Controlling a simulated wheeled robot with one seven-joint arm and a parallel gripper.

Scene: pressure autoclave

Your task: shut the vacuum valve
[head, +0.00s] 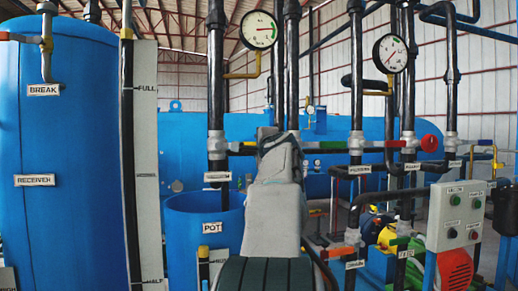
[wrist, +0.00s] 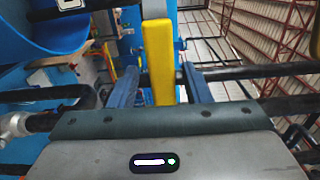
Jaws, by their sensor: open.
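My gripper (wrist: 160,82) is open in the wrist view, with one blue finger on each side of a yellow bar (wrist: 159,50). The bar looks like a valve lever; I cannot tell whether either finger touches it. In the head view my grey arm rises in the middle and hides the gripper and the bar. Its upper end is beside a grey pipe fitting (head: 217,146) on a black vertical pipe. The small label (head: 217,176) below that fitting is too blurred to read surely, so I cannot confirm which valve is the vacuum valve.
A blue receiver tank (head: 65,120) stands at left, beside a level board (head: 146,110). The open blue pot (head: 190,222) is below the fitting. Black pipes, two gauges (head: 258,30) (head: 390,54) and a red-ended valve part (head: 429,143) crowd the right. A control box (head: 455,215) stands front right.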

